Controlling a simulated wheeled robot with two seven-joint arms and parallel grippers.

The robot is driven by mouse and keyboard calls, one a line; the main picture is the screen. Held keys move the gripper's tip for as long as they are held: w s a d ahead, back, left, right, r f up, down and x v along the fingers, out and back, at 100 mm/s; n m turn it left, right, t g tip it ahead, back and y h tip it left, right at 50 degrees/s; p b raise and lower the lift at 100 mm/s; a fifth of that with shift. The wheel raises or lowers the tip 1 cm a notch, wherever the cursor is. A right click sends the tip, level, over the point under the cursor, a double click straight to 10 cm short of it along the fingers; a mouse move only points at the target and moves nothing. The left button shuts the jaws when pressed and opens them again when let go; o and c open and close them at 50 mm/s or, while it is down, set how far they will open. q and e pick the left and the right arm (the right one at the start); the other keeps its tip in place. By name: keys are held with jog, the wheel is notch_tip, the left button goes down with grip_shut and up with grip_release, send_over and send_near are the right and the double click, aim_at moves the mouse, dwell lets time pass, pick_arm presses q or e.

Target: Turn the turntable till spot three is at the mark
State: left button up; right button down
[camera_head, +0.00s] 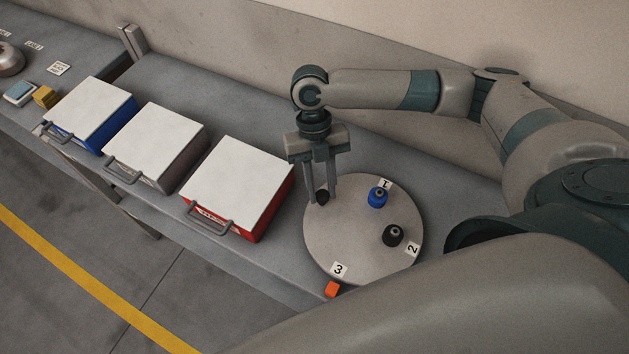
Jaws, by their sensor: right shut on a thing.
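The round grey turntable (352,235) lies on the bench. Its number labels are 1 (385,184) at the back, 2 (412,249) at the right and 3 (339,269) at the front left. The orange mark (332,289) sits at the front edge, just outside the disc, and label 3 is close beside it, nearly in line. A blue part (377,198) stands by label 1 and a black part (393,236) by label 2. No part shows by label 3. My right gripper (321,193) points down, shut on a dark knob (323,198) at the disc's back-left rim. My left gripper is out of view.
Blue (97,109), grey (158,142) and red (240,182) boxes with white tops and front handles stand in a row left of the turntable. Small blue and yellow items lie at the far left. A wall runs behind the bench.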

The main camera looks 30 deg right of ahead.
jog(key=shift+a+r, duration=0.1)
jog(key=shift+a, duration=0.05)
jog(key=c, duration=1.4)
grip_release()
jog(key=shift+c, duration=0.2)
jog(key=shift+w+r+p, duration=0.2)
jog(key=shift+r+p, duration=0.4)
jog(key=shift+r, duration=0.05)
jog(key=p+v, duration=0.7)
jog(key=v, duration=0.9)
jog(key=shift+p, duration=0.4)
jog(key=shift+a+f, duration=0.1)
